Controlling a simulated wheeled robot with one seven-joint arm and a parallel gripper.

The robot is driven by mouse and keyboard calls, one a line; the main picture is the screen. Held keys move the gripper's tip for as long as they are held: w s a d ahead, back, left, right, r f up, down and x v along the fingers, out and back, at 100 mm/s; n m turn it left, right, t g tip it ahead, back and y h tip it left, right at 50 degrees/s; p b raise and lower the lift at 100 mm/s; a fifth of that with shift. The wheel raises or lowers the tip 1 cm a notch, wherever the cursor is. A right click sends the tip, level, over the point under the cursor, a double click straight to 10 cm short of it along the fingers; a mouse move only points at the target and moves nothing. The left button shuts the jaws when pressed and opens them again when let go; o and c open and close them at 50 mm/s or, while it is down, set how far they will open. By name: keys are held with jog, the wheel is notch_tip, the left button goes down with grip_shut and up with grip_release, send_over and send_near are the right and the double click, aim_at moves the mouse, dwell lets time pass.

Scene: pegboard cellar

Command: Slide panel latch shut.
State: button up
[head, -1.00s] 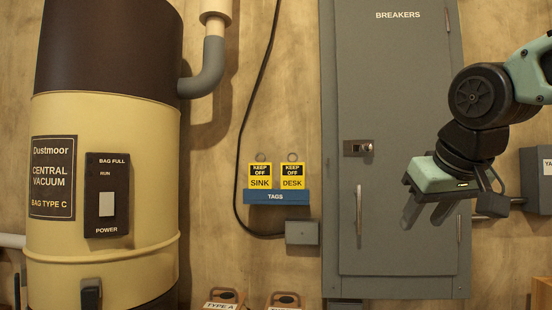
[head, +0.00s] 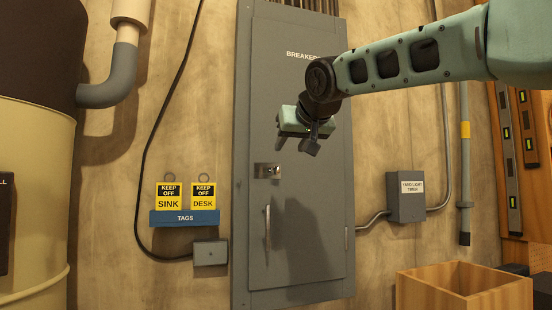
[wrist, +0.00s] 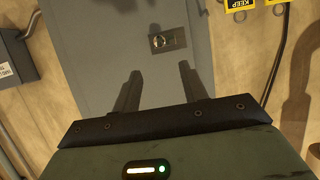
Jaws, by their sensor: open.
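The grey breaker panel (head: 310,220) is on the wall, its door flat in its frame. The panel latch (head: 267,170) is a small metal plate with a dark slot and a knob at the door's left edge, above a vertical handle (head: 267,228). In the wrist view the latch (wrist: 168,41) lies beyond the fingertips, upper middle. I cannot tell for sure which way its slider stands. My gripper (head: 297,144) is up and to the right of the latch, in front of the door. In the wrist view its fingers (wrist: 158,88) are apart with nothing between them.
A blue tag rail (head: 185,217) with yellow SINK and DESK tags hangs left of the panel. A wooden crate (head: 465,288) stands at lower right. The space before the latch is clear.

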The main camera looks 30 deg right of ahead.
aim_at(276, 169)
jog(key=p+x, duration=0.3)
jog(key=x, duration=0.9)
jog(key=shift+f, duration=0.15)
grip_shut()
